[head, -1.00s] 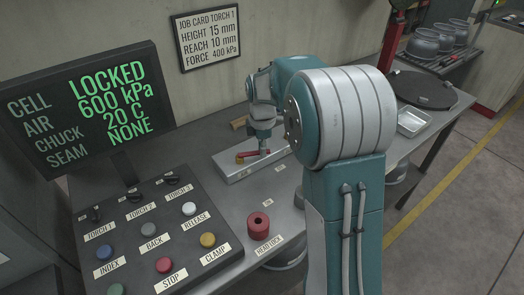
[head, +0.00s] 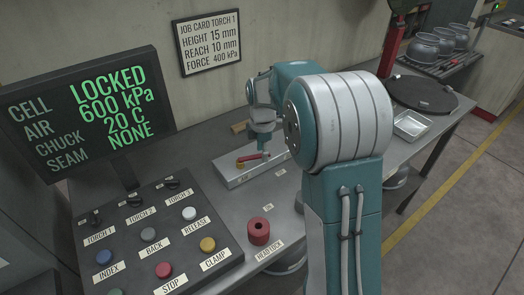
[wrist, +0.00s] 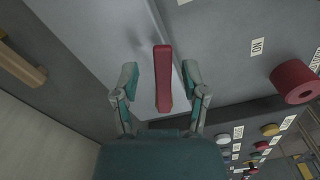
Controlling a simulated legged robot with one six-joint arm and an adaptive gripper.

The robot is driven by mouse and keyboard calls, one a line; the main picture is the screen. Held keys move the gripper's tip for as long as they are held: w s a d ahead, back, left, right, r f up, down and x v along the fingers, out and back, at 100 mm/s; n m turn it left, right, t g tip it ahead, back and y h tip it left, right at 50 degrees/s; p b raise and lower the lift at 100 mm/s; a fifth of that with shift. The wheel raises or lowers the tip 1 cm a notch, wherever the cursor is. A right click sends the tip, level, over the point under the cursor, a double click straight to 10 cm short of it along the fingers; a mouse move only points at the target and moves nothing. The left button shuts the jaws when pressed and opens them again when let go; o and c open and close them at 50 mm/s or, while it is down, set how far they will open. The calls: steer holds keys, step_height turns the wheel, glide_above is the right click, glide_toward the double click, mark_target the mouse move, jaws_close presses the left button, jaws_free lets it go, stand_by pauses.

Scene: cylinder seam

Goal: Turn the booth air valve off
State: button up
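The valve's red lever (head: 250,157) lies over a pale grey block (head: 232,177) on the bench, with a brass-coloured part at its left end. In the wrist view the red lever (wrist: 163,75) points up the picture between my two fingers. My gripper (wrist: 160,78) is open, one finger on each side of the lever with a visible gap to each. In the head view my gripper (head: 263,143) is just above the lever, its fingertips hard to make out. An ON label (wrist: 257,46) lies right of the block. The display (head: 85,110) reads AIR 600 kPa.
A red headlock knob (head: 259,231) stands in front of the block. The button panel (head: 155,235) with torch switches is at the left. A metal tray (head: 411,124) and dark round plate (head: 423,92) lie at the right. A wooden piece (wrist: 20,65) is near the block.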

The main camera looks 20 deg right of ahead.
step_height(320, 180, up, 12)
stand_by(0.6)
steer(key=s+a+r+m+t, duration=0.2)
steer(key=s+m, duration=0.2)
steer(key=s, duration=0.3)
steer(key=s+a+r+m+t, duration=0.1)
steer(key=s+a+r+m, duration=0.15)
steer(key=s+m, duration=0.4)
steer(key=s+f+m+t, duration=0.1)
steer(key=s+f+m, duration=0.1)
steer(key=s, duration=0.5)
steer(key=s+a+f+m+t, duration=0.1)
steer(key=s+f+m, duration=0.1)
steer(key=s+m, duration=0.2)
steer(key=s, duration=0.3)
steer(key=shift+a+f+m+t, duration=0.15)
steer(key=shift+a+m+t, duration=0.15)
steer(key=shift+m, duration=0.05)
